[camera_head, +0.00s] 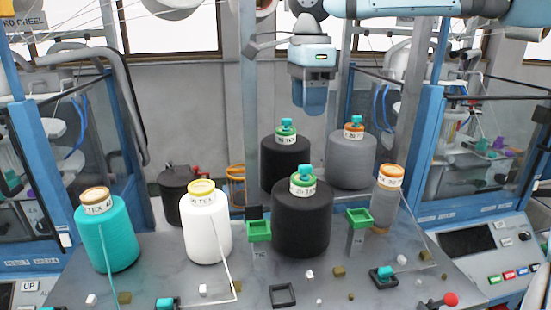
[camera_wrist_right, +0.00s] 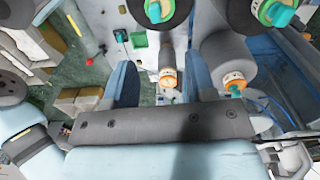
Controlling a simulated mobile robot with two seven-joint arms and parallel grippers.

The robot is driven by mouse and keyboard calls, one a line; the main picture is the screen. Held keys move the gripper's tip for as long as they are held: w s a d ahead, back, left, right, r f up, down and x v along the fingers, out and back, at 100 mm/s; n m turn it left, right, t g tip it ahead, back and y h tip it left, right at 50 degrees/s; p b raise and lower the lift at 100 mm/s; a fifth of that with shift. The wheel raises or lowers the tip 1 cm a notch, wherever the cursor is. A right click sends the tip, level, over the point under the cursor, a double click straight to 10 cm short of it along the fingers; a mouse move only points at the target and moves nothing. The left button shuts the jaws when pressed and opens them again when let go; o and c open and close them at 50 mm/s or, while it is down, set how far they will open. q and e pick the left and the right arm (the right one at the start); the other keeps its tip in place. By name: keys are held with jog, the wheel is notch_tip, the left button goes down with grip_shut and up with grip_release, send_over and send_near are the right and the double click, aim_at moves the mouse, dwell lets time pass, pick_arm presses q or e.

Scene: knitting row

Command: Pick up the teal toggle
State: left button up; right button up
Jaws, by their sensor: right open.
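A small teal toggle (camera_head: 385,272) sits on a dark square base at the right front of the grey table. It also shows in the right wrist view (camera_wrist_right: 121,36). Another teal block (camera_head: 165,303) lies at the front edge, partly cut off. Teal pieces also top several cones, such as the front black cone (camera_head: 302,222). My right gripper (camera_head: 311,108) points down above the back cones, well behind and above the toggle. Its two blue fingers stand apart in the right wrist view (camera_wrist_right: 159,85), with nothing held between them. My left gripper is out of view.
A teal cone (camera_head: 108,235), a white cone (camera_head: 206,230) and grey cones (camera_head: 351,165) stand around the table (camera_head: 150,275). Green trays (camera_head: 259,231) sit among them. A red knob (camera_head: 450,299) is right of the toggle. Small cubes lie in front.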

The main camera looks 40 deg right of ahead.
aim_at(308, 165)
jog(key=f, duration=0.1)
jog(key=s+f, duration=0.1)
jog(key=f+p, duration=0.1)
jog(key=f, duration=0.1)
jog(key=shift+s+a, duration=0.1)
jog(key=shift+s, duration=0.25)
jog(key=f, duration=0.3)
jog(key=shift+w+f, duration=0.4)
jog(key=shift+s+f+p, duration=0.1)
jog(key=shift+f+p, duration=0.35)
jog(key=shift+p, duration=0.15)
notch_tip(308, 165, down, 4)
jog(key=shift+r+p, duration=0.2)
jog(key=shift+p, duration=0.55)
jog(key=shift+f, duration=0.5)
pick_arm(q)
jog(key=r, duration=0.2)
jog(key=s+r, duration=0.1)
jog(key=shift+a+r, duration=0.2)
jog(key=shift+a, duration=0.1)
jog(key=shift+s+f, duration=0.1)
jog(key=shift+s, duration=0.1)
pick_arm(e)
jog(key=c, duration=0.8)
jog(key=shift+c, duration=0.2)
